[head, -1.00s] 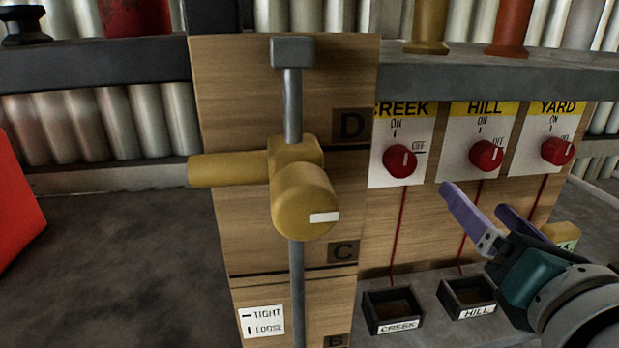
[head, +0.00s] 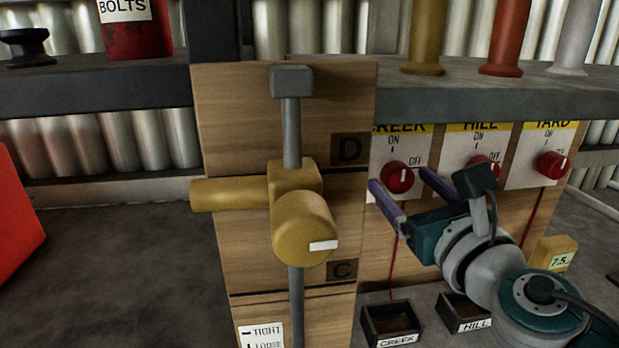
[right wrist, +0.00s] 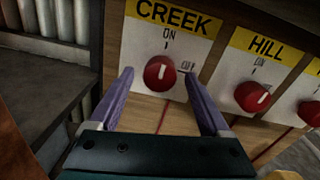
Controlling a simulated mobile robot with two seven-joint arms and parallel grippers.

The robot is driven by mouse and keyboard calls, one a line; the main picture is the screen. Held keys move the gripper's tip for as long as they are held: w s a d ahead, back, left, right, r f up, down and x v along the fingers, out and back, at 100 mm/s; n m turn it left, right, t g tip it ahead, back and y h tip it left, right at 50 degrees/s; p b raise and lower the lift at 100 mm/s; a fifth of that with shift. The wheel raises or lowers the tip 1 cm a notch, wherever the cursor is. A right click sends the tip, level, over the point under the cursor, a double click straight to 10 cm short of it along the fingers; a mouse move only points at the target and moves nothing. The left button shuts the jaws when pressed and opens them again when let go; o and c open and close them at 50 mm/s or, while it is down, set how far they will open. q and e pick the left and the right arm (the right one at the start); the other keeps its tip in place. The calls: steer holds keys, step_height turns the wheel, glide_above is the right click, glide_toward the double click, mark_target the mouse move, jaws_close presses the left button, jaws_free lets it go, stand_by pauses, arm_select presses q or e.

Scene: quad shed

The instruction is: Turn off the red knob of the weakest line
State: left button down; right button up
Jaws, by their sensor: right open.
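Three red knobs sit on white plates labelled CREEK, HILL and YARD, each marked ON at top and OFF at right. The CREEK knob (head: 398,178) (right wrist: 159,73) has its white mark close to upright. The HILL knob (head: 484,168) (right wrist: 252,96) is partly hidden by my arm in the head view. The YARD knob (head: 552,165) (right wrist: 312,112) is at the right. My right gripper (head: 400,180) (right wrist: 158,74) is open and empty, its purple fingers on either side of the CREEK knob in the picture. Contact cannot be told. My left gripper is not in view.
A wooden post board (head: 225,130) carries a yellow clamp (head: 303,228) on a grey rod, left of the knobs. Small black trays labelled CREEK (head: 368,324) and HILL (head: 447,310) stand below. A yellow block (head: 555,246) reads 7.5. A grey shelf (head: 480,88) runs above.

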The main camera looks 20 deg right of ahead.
jaws_close()
stand_by(0.8)
